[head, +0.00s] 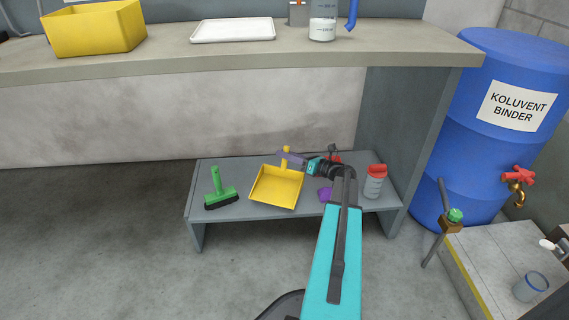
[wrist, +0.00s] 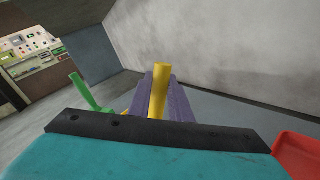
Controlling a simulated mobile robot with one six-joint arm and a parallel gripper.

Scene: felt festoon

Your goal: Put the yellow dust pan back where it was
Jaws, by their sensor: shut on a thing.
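The yellow dust pan (head: 276,188) is over the low grey bench (head: 255,211), between a green brush and my arm. Its handle stands up at the pan's back edge, and the handle also shows in the wrist view (wrist: 159,92). My gripper (head: 291,155) has purple fingers and is shut on this handle. In the wrist view the fingers lie on both sides of the handle, and the pan's tray is mostly hidden. I cannot tell whether the pan touches the bench top.
On the bench are a green brush (head: 220,192) at the left, a purple item (head: 325,194) and a red-capped jar (head: 375,181). A worktop (head: 300,55) overhangs behind. A blue drum (head: 470,130) stands at the right. Open floor lies in front.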

